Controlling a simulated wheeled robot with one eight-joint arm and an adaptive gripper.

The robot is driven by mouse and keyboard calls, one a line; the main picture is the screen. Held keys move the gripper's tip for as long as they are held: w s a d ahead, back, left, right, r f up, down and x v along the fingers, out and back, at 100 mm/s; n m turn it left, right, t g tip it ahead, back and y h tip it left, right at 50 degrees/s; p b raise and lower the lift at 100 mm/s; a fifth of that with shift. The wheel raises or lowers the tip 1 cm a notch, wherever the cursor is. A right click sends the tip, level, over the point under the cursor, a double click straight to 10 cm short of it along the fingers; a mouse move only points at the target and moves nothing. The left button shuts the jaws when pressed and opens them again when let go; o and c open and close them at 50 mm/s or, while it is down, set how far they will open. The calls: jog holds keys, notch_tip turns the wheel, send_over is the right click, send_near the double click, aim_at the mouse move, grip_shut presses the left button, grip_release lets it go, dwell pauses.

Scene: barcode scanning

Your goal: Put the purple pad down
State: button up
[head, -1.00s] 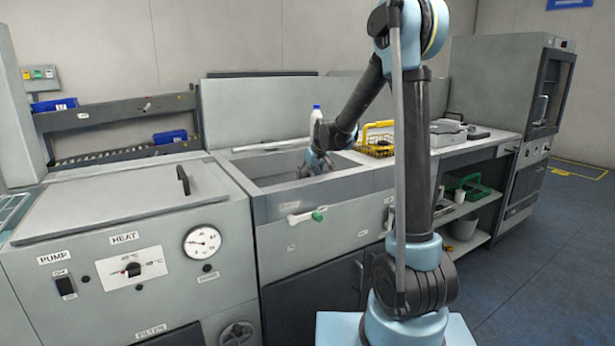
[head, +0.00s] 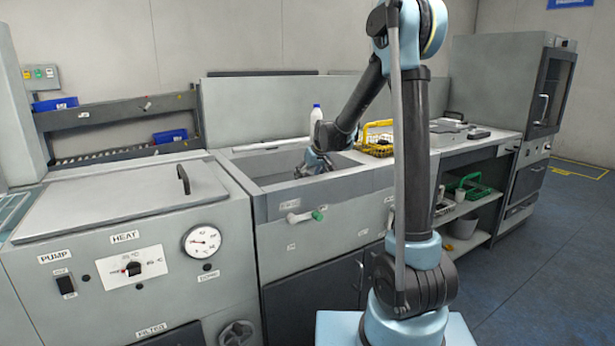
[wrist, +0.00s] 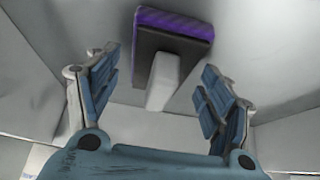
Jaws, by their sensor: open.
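The purple pad (wrist: 177,24) shows in the wrist view at top centre, as a purple strip on a dark plate with a pale handle (wrist: 163,80). It appears to rest on the grey sink floor (wrist: 258,45). My gripper (wrist: 158,85) is open, its two blue fingers standing apart on either side of the handle with gaps between. In the head view my gripper (head: 312,165) is low inside the sink (head: 262,181). The pad is hidden there by the sink's front wall and my gripper.
A white bottle with a blue cap (head: 315,118) stands behind the sink. A yellow wire basket (head: 377,149) sits on the counter to the right. A lidded grey unit (head: 122,203) adjoins the sink on the left. The sink walls surround my gripper.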

jog(key=v, duration=1.2)
jog(key=shift+r, duration=0.1)
jog(key=s+d+m, duration=0.1)
jog(key=s+d, duration=0.2)
jog(key=d, duration=0.1)
jog(key=s+d+m+h, duration=0.1)
jog(key=s+d, duration=0.2)
jog(key=s+d+m+t, duration=0.1)
jog(key=s+d, duration=0.3)
jog(key=shift+d+r, duration=0.25)
jog(key=shift+d, duration=0.1)
jog(key=s+d+f+m+t+h, duration=0.15)
jog(key=s+d+f+m, duration=0.3)
jog(key=s+d, duration=0.7)
jog(key=s+a+f+g, duration=0.1)
jog(key=s+f+g, duration=0.1)
jog(key=s+f, duration=0.3)
jog(key=s+a+f+g, duration=0.1)
jog(key=s+f+g, duration=0.2)
jog(key=s+f, duration=0.3)
jog(key=s+n+h, duration=0.1)
jog(key=s, duration=0.4)
jog(key=shift+s+f, duration=0.15)
jog(key=shift+f, duration=0.05)
jog(key=shift+r, duration=0.1)
